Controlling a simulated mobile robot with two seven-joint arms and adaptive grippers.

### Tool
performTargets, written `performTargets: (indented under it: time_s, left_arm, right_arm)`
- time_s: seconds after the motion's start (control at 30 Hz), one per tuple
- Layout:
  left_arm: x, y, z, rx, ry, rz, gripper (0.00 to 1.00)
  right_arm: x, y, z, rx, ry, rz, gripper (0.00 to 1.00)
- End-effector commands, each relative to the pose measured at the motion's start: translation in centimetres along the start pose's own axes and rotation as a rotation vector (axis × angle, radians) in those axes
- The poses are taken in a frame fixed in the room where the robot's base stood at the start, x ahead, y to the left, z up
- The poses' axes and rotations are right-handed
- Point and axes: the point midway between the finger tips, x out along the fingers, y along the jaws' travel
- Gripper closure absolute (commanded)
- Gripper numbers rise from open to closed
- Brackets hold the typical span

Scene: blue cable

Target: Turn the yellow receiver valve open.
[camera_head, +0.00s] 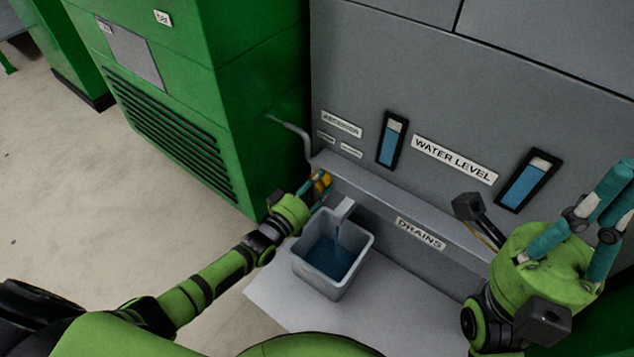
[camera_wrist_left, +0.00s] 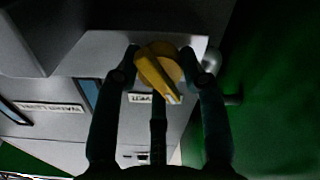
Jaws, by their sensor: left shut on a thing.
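The yellow receiver valve (camera_head: 324,180) is a small yellow knob at the left end of the grey ledge, below the left sign. My left gripper (camera_head: 316,186) is shut on it, partly covering it in the head view. In the left wrist view the yellow knob (camera_wrist_left: 158,70) sits between the dark fingers of the left gripper (camera_wrist_left: 163,68), its pointed handle slanting down and right. My right gripper (camera_head: 603,200) is raised at the right, fingers extended and apart, holding nothing visible.
A grey bucket (camera_head: 364,247) with blue water stands below a spout (camera_head: 344,208), with a thin stream falling into it. A bent grey pipe (camera_head: 292,129) and a green cabinet (camera_head: 215,140) are close to the left arm. The grey wall and DRAINS ledge (camera_head: 418,232) run right.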

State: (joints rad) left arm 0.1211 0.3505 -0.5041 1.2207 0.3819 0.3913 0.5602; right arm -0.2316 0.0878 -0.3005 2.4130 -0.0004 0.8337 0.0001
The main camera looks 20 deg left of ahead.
Motion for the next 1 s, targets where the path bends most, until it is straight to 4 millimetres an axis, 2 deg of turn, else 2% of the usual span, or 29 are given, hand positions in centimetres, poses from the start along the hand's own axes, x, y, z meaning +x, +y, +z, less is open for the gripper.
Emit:
performTargets:
  time_s: [0.03, 0.43, 1.0]
  left_arm:
    - [-0.27, -0.31, 0.69, -0.034, -0.018, -0.01, 0.91]
    - [-0.35, 0.03, 1.08, -0.224, -0.023, -0.009, 0.91]
    - [-0.35, 0.24, 1.22, -0.257, -0.024, -0.007, 0.91]
  right_arm:
    - [-0.1, 0.0, 0.02, 0.0, -0.003, 0.001, 1.0]
    - [-0.21, -0.02, 0.07, 0.001, -0.008, 0.0, 1.0]
    - [-0.24, -0.01, 0.1, 0.001, -0.009, 0.0, 1.0]
